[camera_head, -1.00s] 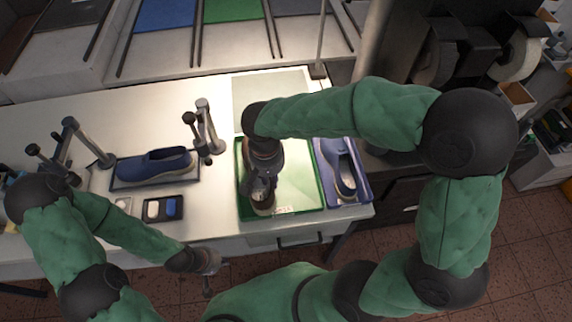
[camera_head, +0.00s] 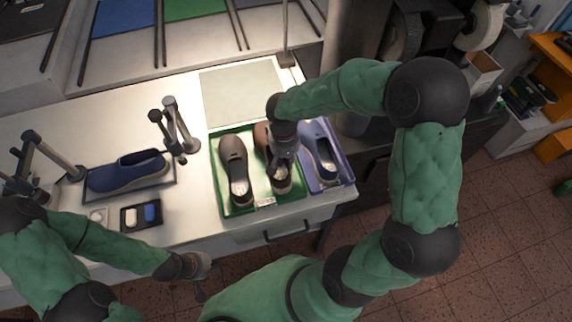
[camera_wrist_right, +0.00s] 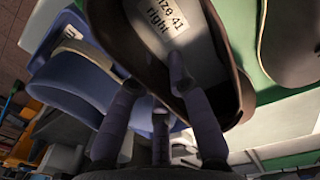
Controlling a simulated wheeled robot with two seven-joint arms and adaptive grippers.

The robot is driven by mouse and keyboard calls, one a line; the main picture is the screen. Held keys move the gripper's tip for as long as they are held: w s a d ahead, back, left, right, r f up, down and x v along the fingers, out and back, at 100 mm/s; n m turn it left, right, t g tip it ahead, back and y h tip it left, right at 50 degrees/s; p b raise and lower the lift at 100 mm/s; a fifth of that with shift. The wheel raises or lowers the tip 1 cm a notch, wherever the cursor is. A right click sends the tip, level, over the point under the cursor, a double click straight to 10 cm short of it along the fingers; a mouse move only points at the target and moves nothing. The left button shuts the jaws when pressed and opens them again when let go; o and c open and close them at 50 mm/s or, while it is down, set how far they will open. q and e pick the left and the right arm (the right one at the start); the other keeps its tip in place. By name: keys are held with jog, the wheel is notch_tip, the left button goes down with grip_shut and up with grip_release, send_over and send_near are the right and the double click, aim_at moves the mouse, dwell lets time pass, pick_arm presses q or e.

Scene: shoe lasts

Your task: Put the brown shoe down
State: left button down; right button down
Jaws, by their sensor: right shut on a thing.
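The brown shoe (camera_head: 262,138) is at the right half of the green tray (camera_head: 222,206), toe toward the back. My right gripper (camera_head: 281,168) is shut on it from above and hides its middle. In the right wrist view the brown shoe (camera_wrist_right: 240,92) fills the top, with a "right" size label inside, and the right gripper's fingers (camera_wrist_right: 165,95) are at its opening. I cannot tell whether its sole touches the tray. A grey-brown shoe (camera_head: 233,160) lies in the tray's left half. My left gripper (camera_head: 200,278) hangs in front of the table, its fingers unclear.
A blue tray (camera_head: 340,179) with a blue shoe (camera_head: 323,158) stands close on the right. A blue shoe (camera_head: 127,172) lies on a dark tray at left, near metal stands (camera_head: 178,130). A small black holder (camera_head: 141,215) sits in front. A pale mat (camera_head: 240,95) lies bare behind.

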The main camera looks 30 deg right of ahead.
notch_tip(320, 180, down, 3)
jog(key=shift+w+d+f+b, duration=0.1)
jog(key=shift+f+b, duration=0.05)
jog(key=shift+b, duration=0.2)
jog(key=c, duration=1.2)
grip_release()
jog(key=shift+o, duration=0.2)
jog(key=r+p, duration=0.1)
jog(key=r, duration=0.3)
jog(key=r+p, duration=0.1)
jog(key=r, duration=0.7)
jog(key=shift+a+p, duration=0.25)
jog(key=shift+p, duration=0.15)
